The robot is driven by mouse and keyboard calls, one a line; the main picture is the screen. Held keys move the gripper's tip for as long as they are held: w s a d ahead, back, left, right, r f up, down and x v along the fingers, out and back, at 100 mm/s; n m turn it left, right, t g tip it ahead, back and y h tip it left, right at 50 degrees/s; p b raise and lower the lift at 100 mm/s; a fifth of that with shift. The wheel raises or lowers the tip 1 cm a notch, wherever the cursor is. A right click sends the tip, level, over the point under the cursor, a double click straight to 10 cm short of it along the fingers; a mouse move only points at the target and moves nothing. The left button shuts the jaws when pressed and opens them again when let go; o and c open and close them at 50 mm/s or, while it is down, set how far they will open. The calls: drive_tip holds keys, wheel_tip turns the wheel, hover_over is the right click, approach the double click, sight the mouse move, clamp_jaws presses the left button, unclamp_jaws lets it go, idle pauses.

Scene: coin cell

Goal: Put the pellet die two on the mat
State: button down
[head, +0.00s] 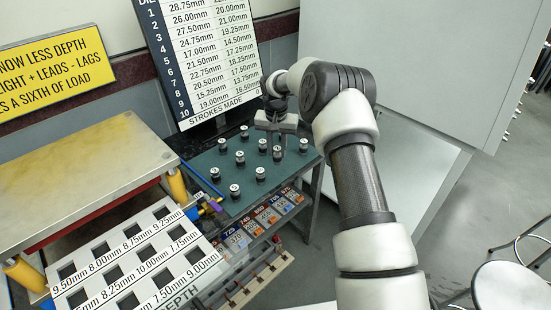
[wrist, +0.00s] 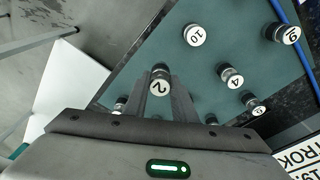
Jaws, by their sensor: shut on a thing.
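The pellet die two (wrist: 159,82), a dark cylinder with a white end marked 2, is between the fingers of my gripper (wrist: 168,98) in the wrist view. My gripper is shut on it. In the head view, my gripper (head: 278,134) is over the back right part of the dark green mat (head: 198,158), with the die (head: 277,154) under it. The mat also fills much of the wrist view (wrist: 225,50). I cannot tell whether the die touches the mat.
Several similar dies stand on the mat, including die 10 (wrist: 194,36) and die 4 (wrist: 232,78). A blue rod (head: 202,178) lies along the mat's left side. A white socketed rack (head: 150,235) is at front left, and a number board (head: 205,60) stands behind.

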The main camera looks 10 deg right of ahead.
sight(277, 158)
drive_tip(key=shift+f, duration=2)
drive_tip(key=shift+f, duration=0.2)
drive_tip(key=c, duration=1.5)
unclamp_jaws()
drive_tip(key=shift+o, duration=0.2)
